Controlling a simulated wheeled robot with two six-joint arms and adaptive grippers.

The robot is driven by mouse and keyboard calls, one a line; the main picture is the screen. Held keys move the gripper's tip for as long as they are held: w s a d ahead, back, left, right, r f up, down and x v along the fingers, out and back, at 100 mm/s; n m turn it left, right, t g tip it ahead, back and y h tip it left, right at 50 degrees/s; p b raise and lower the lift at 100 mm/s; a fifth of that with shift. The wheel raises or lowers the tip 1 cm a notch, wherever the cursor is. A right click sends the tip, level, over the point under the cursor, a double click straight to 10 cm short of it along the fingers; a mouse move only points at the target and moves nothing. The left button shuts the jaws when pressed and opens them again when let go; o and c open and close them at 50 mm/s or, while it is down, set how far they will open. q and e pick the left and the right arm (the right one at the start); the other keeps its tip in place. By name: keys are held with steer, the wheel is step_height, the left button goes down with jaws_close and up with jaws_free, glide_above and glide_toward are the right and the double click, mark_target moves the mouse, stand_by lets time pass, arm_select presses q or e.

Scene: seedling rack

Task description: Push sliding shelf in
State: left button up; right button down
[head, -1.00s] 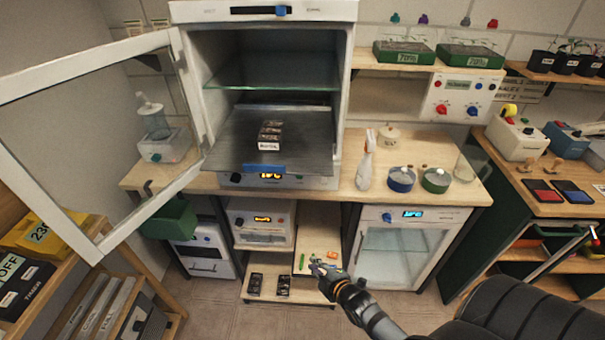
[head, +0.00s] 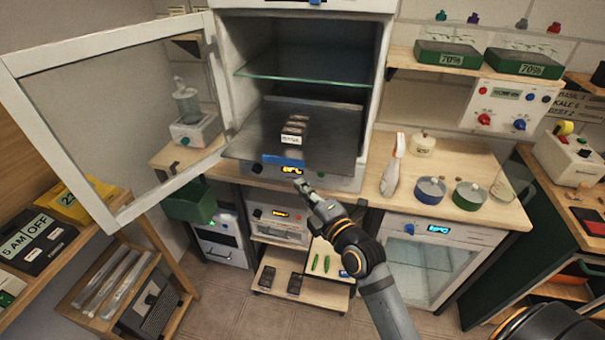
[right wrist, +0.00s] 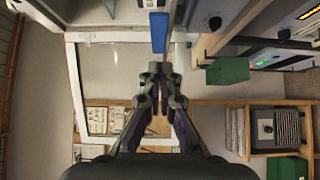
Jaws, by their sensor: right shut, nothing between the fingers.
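The sliding shelf (head: 258,133) is a dark flat tray sticking out of the open white cabinet (head: 381,85). A blue handle (head: 283,160) sits at the middle of its front edge, and it also shows in the right wrist view (right wrist: 158,32). A small dark seedling tray with a white label (head: 291,138) stands on the shelf. My right gripper (head: 299,184) is shut and empty, just in front of and below the blue handle. In the right wrist view its fingertips (right wrist: 159,70) appear close to the handle, with a small gap. My left gripper is not in view.
The cabinet's glass door (head: 120,110) stands wide open to the left. A glass shelf (head: 300,72) is above the sliding shelf. A spray bottle (head: 393,165) and blue (head: 430,190) and green (head: 470,195) round containers stand on the worktop to the right.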

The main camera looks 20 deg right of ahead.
mark_target(295, 164)
steer(key=w+p, duration=0.1)
steer(key=w, duration=0.1)
steer(key=w+d+p, duration=0.1)
steer(key=w, duration=0.2)
steer(key=shift+d+r+p, duration=0.15)
steer(key=shift+d+p, duration=0.05)
steer(key=shift+p, duration=0.1)
steer(key=shift+w+d, duration=0.2)
steer(key=shift+d, duration=0.1)
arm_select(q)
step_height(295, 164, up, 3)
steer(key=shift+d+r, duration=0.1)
arm_select(e)
steer(key=shift+a, duration=0.1)
